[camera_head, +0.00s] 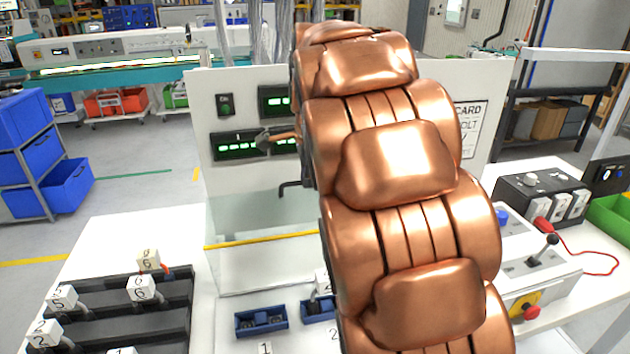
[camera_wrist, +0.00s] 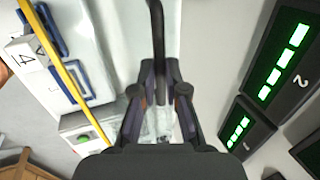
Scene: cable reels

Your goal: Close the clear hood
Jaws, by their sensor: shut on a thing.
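The clear hood (camera_head: 262,218) shows in the head view as a see-through pane before the white panel, left of my copper arm. A yellow strip (camera_head: 262,239) crosses it above the blue holders; a yellow strip also shows in the wrist view (camera_wrist: 68,82). A dark bent bar (camera_head: 291,186), seemingly the hood's handle, sticks out from behind my arm. In the wrist view my gripper (camera_wrist: 160,68) is shut on a dark bar (camera_wrist: 157,25) running up between its fingers. My arm hides the gripper and the hood's right part in the head view.
The white panel (camera_head: 230,80) carries green displays, close on the right in the wrist view (camera_wrist: 285,60). Blue holders (camera_head: 262,321) sit on the table below the strip. A dark rack with numbered tags (camera_head: 110,310) is at left. A control box with a joystick (camera_head: 540,262) is at right.

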